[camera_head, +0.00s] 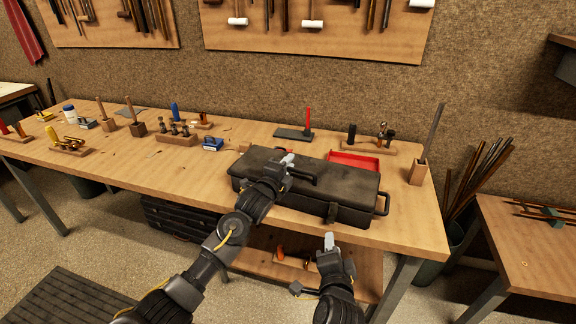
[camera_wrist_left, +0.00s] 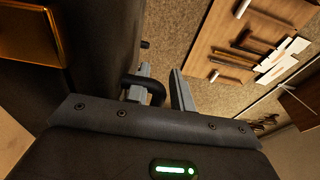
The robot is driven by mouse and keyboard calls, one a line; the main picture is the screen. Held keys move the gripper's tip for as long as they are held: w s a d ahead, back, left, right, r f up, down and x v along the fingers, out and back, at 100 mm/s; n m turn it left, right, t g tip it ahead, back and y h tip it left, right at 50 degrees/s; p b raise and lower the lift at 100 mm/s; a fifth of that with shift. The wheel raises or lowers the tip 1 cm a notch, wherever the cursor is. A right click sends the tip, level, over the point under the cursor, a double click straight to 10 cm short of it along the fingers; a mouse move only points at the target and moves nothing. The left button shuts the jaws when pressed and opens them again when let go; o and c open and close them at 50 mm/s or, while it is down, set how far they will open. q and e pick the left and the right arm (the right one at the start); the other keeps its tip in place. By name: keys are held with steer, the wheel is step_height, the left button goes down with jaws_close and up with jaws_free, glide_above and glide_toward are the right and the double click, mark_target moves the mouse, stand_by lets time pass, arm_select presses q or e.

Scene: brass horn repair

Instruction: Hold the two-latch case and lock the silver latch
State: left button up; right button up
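The two-latch case (camera_head: 345,190) is a long dark box lying closed on the workbench; it fills the left of the left wrist view (camera_wrist_left: 100,40). A dark fitting (camera_head: 332,212) sits on its front side. A brass-coloured plate (camera_wrist_left: 28,38) shows at the upper left of the left wrist view. I cannot make out a silver latch. My left gripper (camera_head: 287,161) is over the lid at the black handle (camera_head: 303,177). Its fingers (camera_wrist_left: 162,88) stand apart, with the handle (camera_wrist_left: 145,86) at them and a gap visible. My right gripper (camera_head: 329,243) is in front of the bench edge, apart from the case.
The wooden workbench (camera_head: 120,165) holds a red tray (camera_head: 354,161) behind the case, a wooden tool block (camera_head: 418,173) at right and several tools at left. A second table (camera_head: 530,245) stands at the right. A lower shelf (camera_head: 350,275) lies under the bench.

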arm_select(q)
jaws_close()
stand_by(1.1)
